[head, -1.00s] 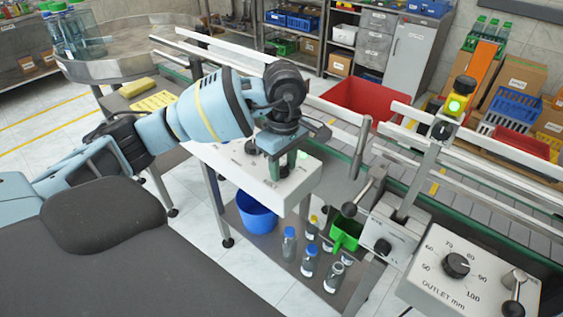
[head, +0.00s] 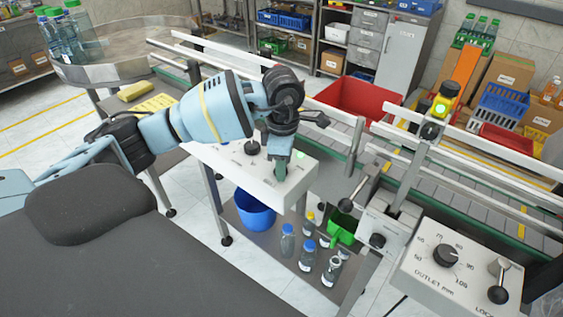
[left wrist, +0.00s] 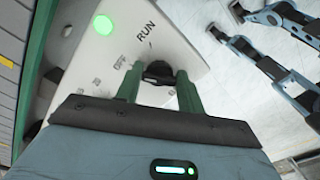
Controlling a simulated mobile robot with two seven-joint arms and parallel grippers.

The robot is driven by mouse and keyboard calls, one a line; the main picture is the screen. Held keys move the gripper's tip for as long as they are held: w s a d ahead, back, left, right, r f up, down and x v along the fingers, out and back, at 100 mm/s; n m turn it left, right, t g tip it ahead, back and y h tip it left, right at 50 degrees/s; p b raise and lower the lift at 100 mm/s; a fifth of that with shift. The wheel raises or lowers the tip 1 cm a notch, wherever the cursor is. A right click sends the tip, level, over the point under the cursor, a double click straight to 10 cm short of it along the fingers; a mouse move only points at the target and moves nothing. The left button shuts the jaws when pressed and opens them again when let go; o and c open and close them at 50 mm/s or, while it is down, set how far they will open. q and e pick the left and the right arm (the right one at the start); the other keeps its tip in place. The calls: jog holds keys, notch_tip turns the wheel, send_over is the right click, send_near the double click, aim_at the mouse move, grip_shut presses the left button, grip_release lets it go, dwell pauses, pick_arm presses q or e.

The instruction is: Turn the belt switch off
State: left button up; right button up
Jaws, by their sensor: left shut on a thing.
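The belt switch (left wrist: 158,72) is a dark knob on a white control box (head: 241,178), with RUN and OFF printed around it. My left gripper (head: 281,170) points down at the box top. In the left wrist view its green fingers (left wrist: 158,92) stand on either side of the knob and are shut on it. The fingers partly cover the knob, and I cannot tell clearly where it points. A green lamp (left wrist: 103,25) beside RUN is lit; it also shows in the head view (head: 301,155). My right gripper does not show in the head view.
Another dark knob (head: 253,148) stands on the box to the left of my gripper. The conveyor with rails (head: 340,122) runs behind. An outlet dial box (head: 455,262) is at the lower right. A blue bucket (head: 256,210) and several bottles (head: 308,255) sit below.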

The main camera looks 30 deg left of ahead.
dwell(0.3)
pick_arm(q)
jog(key=o, duration=1)
jog(key=shift+r, duration=3.95)
